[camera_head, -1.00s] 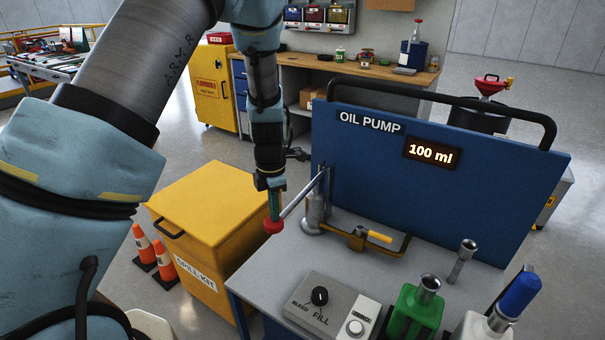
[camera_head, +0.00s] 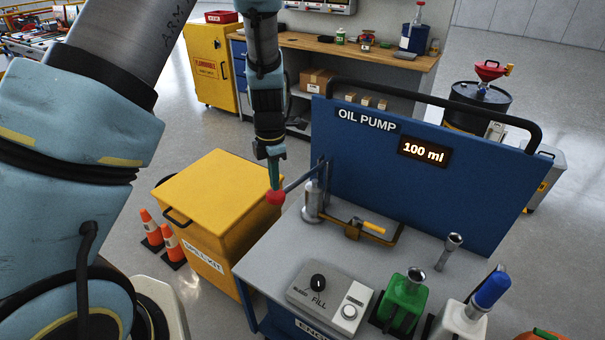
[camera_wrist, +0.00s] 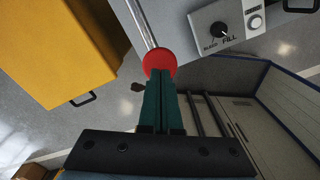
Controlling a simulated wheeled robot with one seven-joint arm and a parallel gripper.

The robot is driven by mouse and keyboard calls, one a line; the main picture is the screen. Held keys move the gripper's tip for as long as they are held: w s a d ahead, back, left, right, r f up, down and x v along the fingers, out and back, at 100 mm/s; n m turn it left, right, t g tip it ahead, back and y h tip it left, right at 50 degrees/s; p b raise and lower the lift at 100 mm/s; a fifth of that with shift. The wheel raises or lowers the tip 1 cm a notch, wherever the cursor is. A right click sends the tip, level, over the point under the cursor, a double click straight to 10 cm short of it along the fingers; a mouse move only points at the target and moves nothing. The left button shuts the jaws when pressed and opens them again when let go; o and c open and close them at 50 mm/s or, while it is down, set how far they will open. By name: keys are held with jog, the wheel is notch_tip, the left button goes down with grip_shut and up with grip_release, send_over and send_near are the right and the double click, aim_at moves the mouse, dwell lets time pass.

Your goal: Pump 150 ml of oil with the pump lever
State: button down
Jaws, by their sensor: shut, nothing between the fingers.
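The oil pump cart has a blue back panel (camera_head: 440,185) whose display (camera_head: 424,152) reads 100 ml. The pump lever (camera_head: 298,182) is a metal bar running left from the pump body (camera_head: 313,203) to a red knob (camera_head: 275,197). My gripper (camera_head: 274,183) points down, shut, with its green fingertips at the top of the red knob, seemingly touching it. In the wrist view the shut fingers (camera_wrist: 161,95) meet the edge of the red knob (camera_wrist: 160,61), and the lever runs away beyond it. A control box (camera_head: 331,298) with a black dial marked BLEED and FILL sits on the cart top.
A yellow spill kit box (camera_head: 215,195) stands left of the cart, beside two traffic cones (camera_head: 172,245). A green container (camera_head: 402,303) and a blue-topped bottle (camera_head: 487,295) stand at the cart's front right. A brass valve with a yellow handle (camera_head: 372,228) lies near the pump.

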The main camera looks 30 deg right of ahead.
jog(key=shift+f+b, duration=3.75)
jog(key=shift+f, duration=2.65)
notch_tip(320, 180, up, 13)
jog(key=p, duration=1.1)
jog(key=shift+s+p, duration=0.1)
jog(key=shift+p, duration=0.25)
jog(key=s+a+r+m+b, duration=0.1)
jog(key=a+r+m, duration=0.3)
jog(key=a, duration=0.6)
jog(key=s+a+r+m+t+b, duration=0.1)
jog(key=a+r+m+b, duration=0.1)
jog(key=a+r+m, duration=0.3)
jog(key=s+a+r+m+b, duration=0.1)
jog(key=a+r+m, duration=0.3)
jog(key=a+m, duration=0.6)
jog(key=a+b, duration=0.1)
jog(key=a, duration=0.4)
jog(key=shift+s+r+t+b, duration=0.15)
jog(key=shift+s+t+b, duration=0.15)
jog(key=shift+s+b, duration=0.1)
